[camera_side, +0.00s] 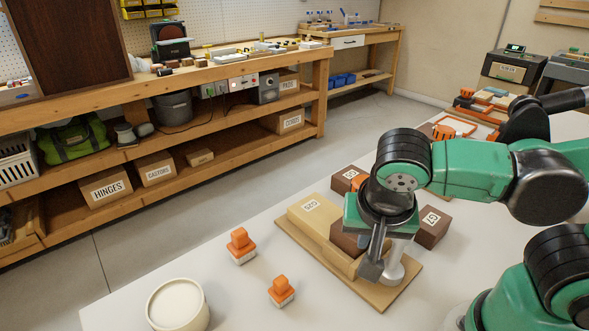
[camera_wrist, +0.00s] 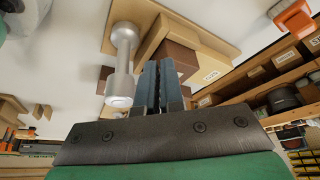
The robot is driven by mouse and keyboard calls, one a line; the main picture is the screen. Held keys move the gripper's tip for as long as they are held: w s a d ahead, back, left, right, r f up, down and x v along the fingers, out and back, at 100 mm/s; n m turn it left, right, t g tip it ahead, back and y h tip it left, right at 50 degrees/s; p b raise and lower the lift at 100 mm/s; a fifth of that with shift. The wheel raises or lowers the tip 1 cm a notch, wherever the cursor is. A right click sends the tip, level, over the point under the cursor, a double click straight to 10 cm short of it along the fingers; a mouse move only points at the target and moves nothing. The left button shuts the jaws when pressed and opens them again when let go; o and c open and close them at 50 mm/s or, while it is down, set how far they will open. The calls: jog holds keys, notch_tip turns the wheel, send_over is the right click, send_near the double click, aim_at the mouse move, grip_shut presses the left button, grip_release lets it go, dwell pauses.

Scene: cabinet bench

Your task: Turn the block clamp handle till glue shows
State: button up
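The block clamp is a wooden board (camera_side: 402,287) with a pale block (camera_side: 317,215) and a dark brown block (camera_side: 345,238) on it. A silver metal part with a round end (camera_side: 393,268), probably the clamp handle, stands at the board's near right and is partly behind my gripper. It shows as a shaft with two thicker ends in the wrist view (camera_wrist: 122,65). My gripper (camera_side: 371,268) points down just beside it. In the wrist view its fingers (camera_wrist: 159,70) lie close together, right of the silver part and apart from it, with nothing seen between them. No glue is visible.
Loose brown blocks (camera_side: 433,226) lie beyond the board. Two orange-topped pieces (camera_side: 240,245) and a white round tub (camera_side: 178,306) stand left on the white table. Orange trays (camera_side: 455,127) lie at the far right. The table between tub and board is mostly clear.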

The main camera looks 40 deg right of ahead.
jog(key=o, duration=0.4)
jog(key=shift+r, duration=0.15)
jog(key=shift+c, duration=0.2)
jog(key=o, duration=0.7)
notch_tip(320, 180, up, 3)
jog(key=shift+f, duration=0.2)
jog(key=shift+o, duration=0.5)
notch_tip(320, 180, up, 11)
jog(key=w+d+f+n+g+y, duration=0.1)
jog(key=w+d+n, duration=0.1)
jog(key=n, duration=0.6)
jog(key=w+d+f+n+g+y, duration=0.1)
jog(key=w+d+f+n, duration=0.1)
jog(key=n, duration=0.6)
jog(key=w+d+f+n+y, duration=0.1)
jog(key=w+d+n, duration=0.1)
jog(key=n, duration=0.7)
jog(key=shift+d+f+g, duration=0.3)
jog(key=shift+d+g, duration=0.05)
jog(key=shift+g, duration=0.05)
jog(key=shift+f, duration=3.15)
